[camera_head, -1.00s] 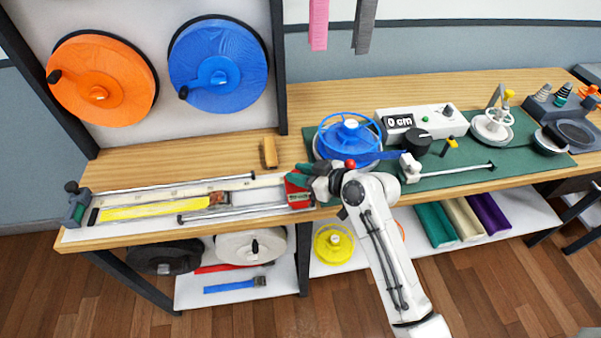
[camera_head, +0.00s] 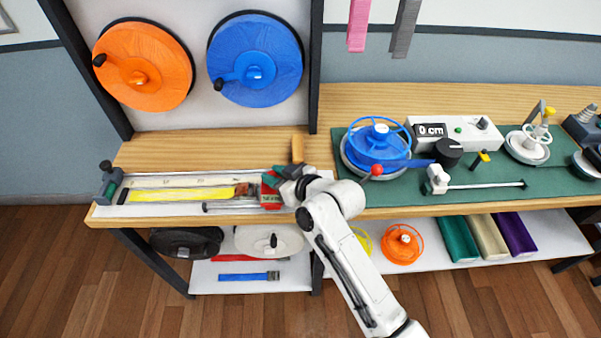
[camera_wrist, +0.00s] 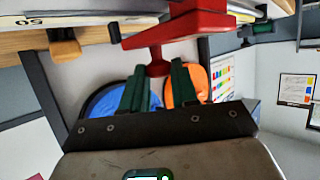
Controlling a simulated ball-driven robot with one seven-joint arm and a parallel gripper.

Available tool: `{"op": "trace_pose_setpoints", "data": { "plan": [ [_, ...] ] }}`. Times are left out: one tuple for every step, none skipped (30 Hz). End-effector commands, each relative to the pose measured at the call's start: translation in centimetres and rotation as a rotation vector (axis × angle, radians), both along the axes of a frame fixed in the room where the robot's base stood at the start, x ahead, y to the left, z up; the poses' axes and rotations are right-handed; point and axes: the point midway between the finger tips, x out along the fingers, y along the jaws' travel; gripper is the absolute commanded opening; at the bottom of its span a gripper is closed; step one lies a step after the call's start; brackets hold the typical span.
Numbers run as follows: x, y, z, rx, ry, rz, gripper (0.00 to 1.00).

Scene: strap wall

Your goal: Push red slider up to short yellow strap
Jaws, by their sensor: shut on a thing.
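The red slider (camera_head: 270,193) stands on the white measuring board at its right part. My gripper (camera_head: 284,180) is shut on it from the right. In the wrist view, the two green fingers (camera_wrist: 159,67) close around the stem of the red slider (camera_wrist: 180,27). The short yellow strap (camera_head: 180,194) lies flat along the board, left of the slider. Its brown and metal buckle end (camera_head: 243,190) is very close to the slider's left face. I cannot tell whether they touch.
The board (camera_head: 165,181) has a metal rail behind the strap, a rod in front and a dark green clamp (camera_head: 110,182) at its left end. A wooden block (camera_head: 297,149) stands behind my gripper. A blue reel (camera_head: 378,148) stands to the right on a green mat.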

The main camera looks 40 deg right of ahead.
Motion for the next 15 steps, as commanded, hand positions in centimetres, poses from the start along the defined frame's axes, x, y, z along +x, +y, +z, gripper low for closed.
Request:
{"op": "trace_pose_setpoints", "data": {
  "plan": [
    [0.5, 0.8, 0.0, 0.0, 0.001, 0.004, 0.0],
    [0.8, 1.1, 0.0, 0.0, 0.001, 0.004, 0.0],
    [1.0, 1.5, 0.0, 0.001, 0.001, 0.004, 0.0],
    [1.2, 1.7, 0.0, 0.0, 0.001, 0.003, 0.0],
    [1.3, 1.9, 0.0, 0.001, 0.0, 0.003, 0.0],
    [1.5, 2.1, 0.0, 0.002, 0.0, 0.002, 0.0],
    [1.5, 2.2, 0.0, 0.002, 0.001, 0.001, 0.0],
    [1.6, 2.3, 0.0, 0.001, 0.001, 0.002, 0.0],
    [1.7, 2.4, 0.0, 0.001, 0.001, 0.002, 0.0],
    [1.7, 2.4, 0.0, 0.001, 0.001, 0.002, 0.0],
    [1.7, 2.4, -0.1, 0.001, 0.001, 0.002, 0.0],
    [1.7, 2.4, -0.1, 0.001, 0.001, 0.002, 0.0],
    [1.7, 2.5, 0.0, 0.002, 0.001, 0.002, 0.0],
    [1.7, 2.5, 0.0, 0.002, 0.001, 0.002, 0.0],
    [1.7, 2.5, 0.0, 0.002, 0.0, 0.002, 0.0]
  ]
}}
